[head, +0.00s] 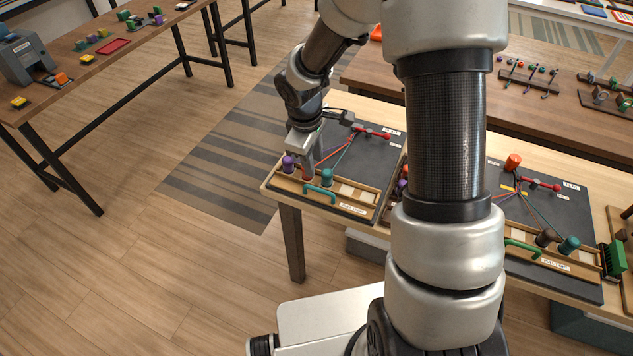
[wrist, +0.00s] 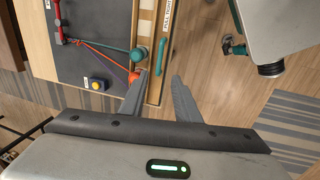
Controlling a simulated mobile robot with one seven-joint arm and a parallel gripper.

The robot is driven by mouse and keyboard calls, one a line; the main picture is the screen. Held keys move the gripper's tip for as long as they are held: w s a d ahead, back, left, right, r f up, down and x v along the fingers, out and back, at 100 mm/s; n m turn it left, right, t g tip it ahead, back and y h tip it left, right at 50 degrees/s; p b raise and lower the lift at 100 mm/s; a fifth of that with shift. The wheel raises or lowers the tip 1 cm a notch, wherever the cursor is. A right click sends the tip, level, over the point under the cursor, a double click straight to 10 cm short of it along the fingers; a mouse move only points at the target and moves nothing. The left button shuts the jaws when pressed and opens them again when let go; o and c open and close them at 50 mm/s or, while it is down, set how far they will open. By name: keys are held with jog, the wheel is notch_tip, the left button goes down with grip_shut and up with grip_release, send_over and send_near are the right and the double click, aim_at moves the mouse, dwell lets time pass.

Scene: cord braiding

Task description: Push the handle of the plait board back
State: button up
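The plait board (head: 376,148) is a dark panel with a wooden front strip on the left part of the near table. Its teal handle (head: 319,194) is on the front strip and also shows in the wrist view (wrist: 161,58). My gripper (head: 308,172) is over the front left of the board. In the wrist view my gripper (wrist: 160,84) is open, with nothing visibly held. Its fingertips point toward the handle, apart from it in the picture. An orange-red bobbin (wrist: 134,77) is close by the left fingertip; I cannot tell whether they touch.
A purple bobbin (head: 288,163) and a teal bobbin (head: 327,177) stand on the front strip beside my gripper. Cords run back to a red bar (head: 372,134). A second board with a green handle (head: 523,249) is on the right. Open floor (head: 190,265) lies left of the table.

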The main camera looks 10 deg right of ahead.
aim_at(318, 189)
jog(key=f, duration=0.4)
jog(key=w+d+f, duration=0.1)
jog(key=f, duration=0.3)
jog(key=w+f, duration=0.1)
jog(key=f, duration=0.3)
jog(key=shift+w+d+f, duration=0.1)
jog(key=shift+d+f, duration=0.1)
jog(key=shift+f, duration=0.1)
grip_shut()
